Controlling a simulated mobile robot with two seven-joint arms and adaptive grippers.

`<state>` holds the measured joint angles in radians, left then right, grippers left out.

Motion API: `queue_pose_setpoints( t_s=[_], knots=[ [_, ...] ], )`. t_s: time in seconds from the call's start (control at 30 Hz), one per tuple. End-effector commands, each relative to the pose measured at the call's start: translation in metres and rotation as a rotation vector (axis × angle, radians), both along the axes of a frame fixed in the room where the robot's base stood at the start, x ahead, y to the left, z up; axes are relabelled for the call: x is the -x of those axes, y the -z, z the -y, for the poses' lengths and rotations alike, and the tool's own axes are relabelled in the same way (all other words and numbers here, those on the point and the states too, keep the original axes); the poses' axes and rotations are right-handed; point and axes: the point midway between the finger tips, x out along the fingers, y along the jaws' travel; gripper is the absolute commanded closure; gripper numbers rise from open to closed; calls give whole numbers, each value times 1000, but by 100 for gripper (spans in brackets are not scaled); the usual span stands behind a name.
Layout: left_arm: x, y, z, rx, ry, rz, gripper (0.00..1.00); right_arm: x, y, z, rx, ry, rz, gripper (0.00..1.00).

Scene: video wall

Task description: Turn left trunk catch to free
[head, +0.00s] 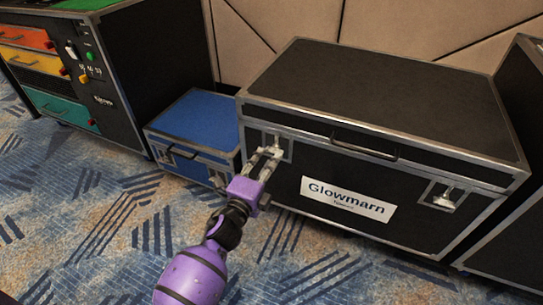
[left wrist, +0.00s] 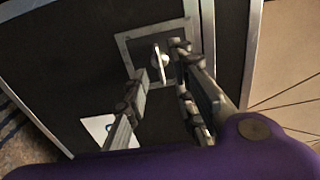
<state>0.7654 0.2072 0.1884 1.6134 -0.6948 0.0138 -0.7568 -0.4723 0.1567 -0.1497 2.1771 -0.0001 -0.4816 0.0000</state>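The black trunk (head: 375,90) with metal edges and a white "Glowmarn" label stands at the right. Its left trunk catch is mostly hidden behind my gripper in the head view. In the left wrist view, the left catch (left wrist: 160,63) is a silver turn piece, seen nearly edge-on, on a square plate (left wrist: 127,48). My left gripper (head: 268,153) is at the trunk's front, with its fingers apart and one on either side of the catch. I cannot tell whether they touch it. My right gripper is not in view.
The trunk's right catch (head: 446,196) and a front handle (head: 364,146) show on the same face. A small blue case (head: 200,118) stands close left of the gripper. A black drawer cabinet (head: 150,70) stands further left. Patterned carpet (head: 110,215) is free in front.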

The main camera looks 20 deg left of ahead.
Motion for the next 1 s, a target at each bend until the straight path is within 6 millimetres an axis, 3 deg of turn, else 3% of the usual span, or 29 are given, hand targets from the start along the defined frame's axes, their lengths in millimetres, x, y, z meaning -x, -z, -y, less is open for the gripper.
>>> queue_pose_setpoints(
  t_s=[0.2,0.57,0.8,1.0],
  knots=[
    [-30,2,2,2,1,-1,76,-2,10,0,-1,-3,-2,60],
    [-38,1,2,4,0,-2,76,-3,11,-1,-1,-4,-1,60],
    [-38,0,2,4,0,-1,100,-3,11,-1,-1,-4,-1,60],
    [-38,-1,2,5,0,1,100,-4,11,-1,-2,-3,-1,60]
  ],
)
